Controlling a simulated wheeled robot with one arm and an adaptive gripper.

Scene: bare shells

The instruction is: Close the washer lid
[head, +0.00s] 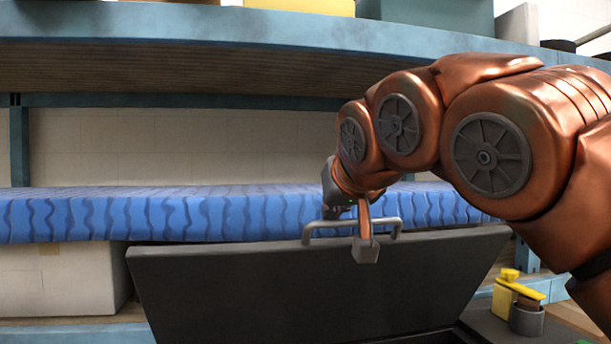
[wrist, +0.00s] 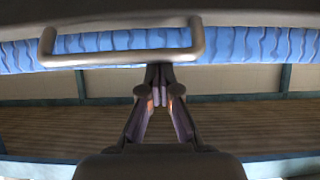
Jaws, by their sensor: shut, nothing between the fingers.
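The washer lid (head: 300,290) is a dark flat panel with a grey bar handle (head: 325,228) along its top edge. It stands raised and leaning in the head view. My gripper (head: 365,250) is shut and empty, with its tip overlapping the handle and the lid's upper edge. In the wrist view the closed fingertips of my gripper (wrist: 160,72) lie close to the handle (wrist: 120,57), which spans the upper part of the picture. I cannot tell whether they touch. The washer's body is mostly out of view.
A blue wavy-patterned surface (head: 130,217) lies on a shelf behind the lid. A blue-edged shelf (head: 180,35) runs above it. A white box (head: 60,280) sits at lower left. A yellow bottle (head: 503,293) and a grey cup (head: 527,320) stand right of the lid.

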